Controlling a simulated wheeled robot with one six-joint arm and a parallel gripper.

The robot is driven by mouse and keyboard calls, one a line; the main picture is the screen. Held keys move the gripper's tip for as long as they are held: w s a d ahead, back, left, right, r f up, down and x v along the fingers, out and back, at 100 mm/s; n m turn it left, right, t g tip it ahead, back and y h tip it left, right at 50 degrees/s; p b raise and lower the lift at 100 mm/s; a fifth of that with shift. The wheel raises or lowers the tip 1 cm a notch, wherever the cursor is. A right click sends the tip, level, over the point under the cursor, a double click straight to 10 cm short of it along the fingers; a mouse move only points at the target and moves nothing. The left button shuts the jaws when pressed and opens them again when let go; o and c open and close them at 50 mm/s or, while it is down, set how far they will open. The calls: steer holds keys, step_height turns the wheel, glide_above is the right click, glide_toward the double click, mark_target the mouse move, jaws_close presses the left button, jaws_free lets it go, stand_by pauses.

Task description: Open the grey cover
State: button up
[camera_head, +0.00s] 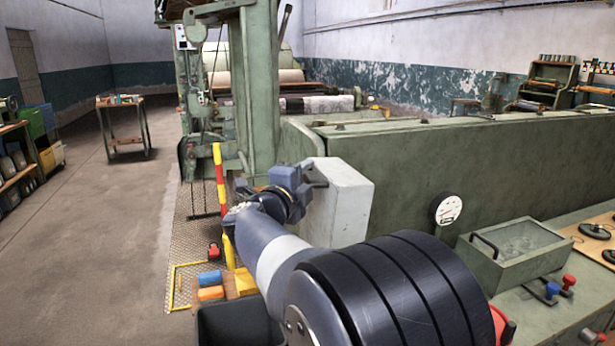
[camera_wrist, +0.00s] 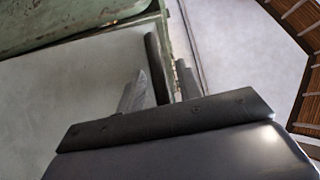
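The grey cover (camera_head: 342,205) is a pale, box-like panel on the near end of the green machine, and it looks closed. Its pale face (camera_wrist: 80,95) fills the left of the wrist view. A dark bar (camera_wrist: 153,62) runs along the edge of that face; it looks like a handle. My gripper (camera_head: 316,174) is at the upper left of the cover. In the wrist view my gripper (camera_wrist: 162,85) has its two fingers apart, with the bar between them and gaps visible. Whether a finger touches the bar cannot be told.
The long green machine body (camera_head: 450,165) runs behind and to the right. A lidded green box (camera_head: 510,250) and a gauge (camera_head: 447,208) are at the right. A red-and-yellow post (camera_head: 219,180) stands left of my gripper. The floor (camera_head: 110,220) at the left is clear.

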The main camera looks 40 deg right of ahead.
steer(key=b+v, duration=0.1)
steer(key=v, duration=0.9)
steer(key=f+b+v, duration=0.2)
steer(key=b+v, duration=0.1)
steer(key=v, duration=0.9)
steer(key=shift+s, duration=0.2)
stand_by(0.7)
stand_by(0.8)
